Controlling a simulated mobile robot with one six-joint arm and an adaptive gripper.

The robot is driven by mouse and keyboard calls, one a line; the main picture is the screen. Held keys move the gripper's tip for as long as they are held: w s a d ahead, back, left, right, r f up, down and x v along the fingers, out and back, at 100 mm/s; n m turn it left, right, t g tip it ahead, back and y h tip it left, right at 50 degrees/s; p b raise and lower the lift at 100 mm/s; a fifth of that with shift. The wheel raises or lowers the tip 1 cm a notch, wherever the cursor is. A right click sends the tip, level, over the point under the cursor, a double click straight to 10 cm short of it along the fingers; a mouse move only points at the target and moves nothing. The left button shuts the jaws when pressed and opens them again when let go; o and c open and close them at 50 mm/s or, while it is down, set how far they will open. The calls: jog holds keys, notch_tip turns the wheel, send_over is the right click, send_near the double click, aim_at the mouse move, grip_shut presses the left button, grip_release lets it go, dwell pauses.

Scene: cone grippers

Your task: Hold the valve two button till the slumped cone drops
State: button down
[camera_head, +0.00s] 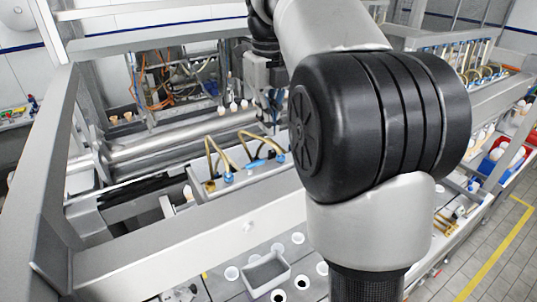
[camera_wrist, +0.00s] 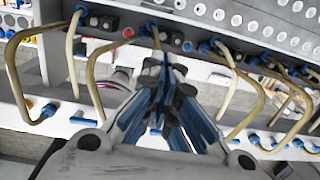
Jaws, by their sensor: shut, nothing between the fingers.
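In the wrist view, my gripper (camera_wrist: 166,72) is shut and empty, its blue-sided fingers together in front of a row of small valves with buttons (camera_wrist: 108,22). The fingertips overlap the valve row, so I cannot tell whether they touch a button. A red button (camera_wrist: 128,32) shows just left of the tips. I cannot tell which valve is number two. In the head view, my gripper (camera_head: 271,108) is small and partly hidden beyond my arm. Several small pale cones (camera_head: 233,105) hang or stand left of it; I cannot tell which is slumped.
Tan hoses (camera_wrist: 22,75) with blue fittings loop down on both sides of my gripper, close to the fingers. A pale plate with round holes (camera_wrist: 235,18) lies beyond the valves. Metal frame beams (camera_head: 190,222) cross in front, with a grey bin (camera_head: 266,270) below.

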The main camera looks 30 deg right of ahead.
aim_at(268, 158)
jog(key=f, duration=0.9)
jog(key=shift+w+d, duration=0.15)
jog(key=shift+w, duration=0.25)
jog(key=shift+f+b, duration=0.55)
jog(key=shift+f, duration=0.25)
jog(key=shift+s+f, duration=0.2)
jog(key=shift+f, duration=0.15)
dwell(0.3)
jog(key=shift+r, duration=0.4)
notch_tip(268, 158, up, 8)
jog(key=shift+s+a, duration=0.2)
